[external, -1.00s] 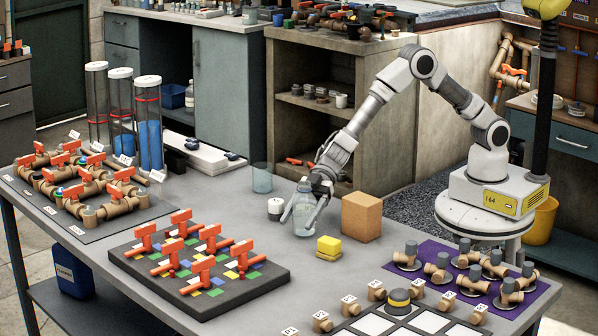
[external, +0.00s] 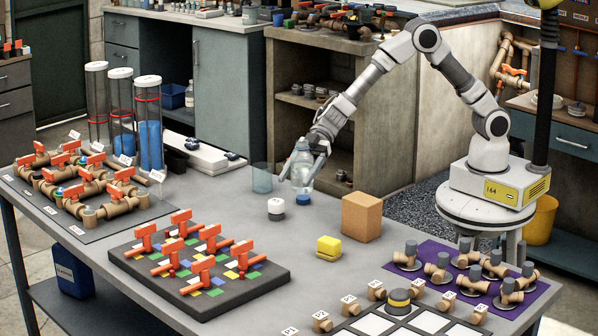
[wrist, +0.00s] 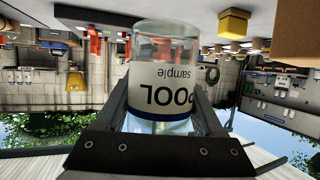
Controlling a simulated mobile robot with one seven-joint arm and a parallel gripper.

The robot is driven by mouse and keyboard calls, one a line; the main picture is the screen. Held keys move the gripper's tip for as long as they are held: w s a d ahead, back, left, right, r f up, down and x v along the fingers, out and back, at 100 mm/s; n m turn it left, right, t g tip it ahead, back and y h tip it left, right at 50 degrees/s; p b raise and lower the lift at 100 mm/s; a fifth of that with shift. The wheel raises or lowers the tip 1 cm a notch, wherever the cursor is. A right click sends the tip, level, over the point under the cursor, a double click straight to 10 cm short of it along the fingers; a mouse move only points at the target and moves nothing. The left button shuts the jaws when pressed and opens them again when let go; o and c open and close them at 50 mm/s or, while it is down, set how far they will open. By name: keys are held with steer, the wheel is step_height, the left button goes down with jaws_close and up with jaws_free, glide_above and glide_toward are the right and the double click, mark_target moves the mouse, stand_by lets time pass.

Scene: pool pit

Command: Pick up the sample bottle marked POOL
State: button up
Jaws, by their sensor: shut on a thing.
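The clear sample bottle (external: 302,160) is held up off the grey table in the external view. In the wrist view the bottle (wrist: 162,50) fills the middle, with a white label reading POOL sample, upside down in the picture. My gripper (external: 302,174) is shut on the bottle, with one finger on each side of it. The wrist view also shows dark fingers either side of the glass. Part of the bottle's lower end in the wrist picture is hidden behind the gripper body.
Below the bottle stand a white jar (external: 275,210) and a small blue-and-white item (external: 303,200). A clear beaker (external: 262,178) is to the left. A valve board (external: 200,275) lies front left.

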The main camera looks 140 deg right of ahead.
mark_target(296, 161)
steer(key=shift+s+d+r+p, duration=0.4)
steer(key=shift+s+d+r, duration=0.85)
steer(key=shift+d, duration=0.15)
steer(key=shift+f, duration=0.1)
stand_by(0.3)
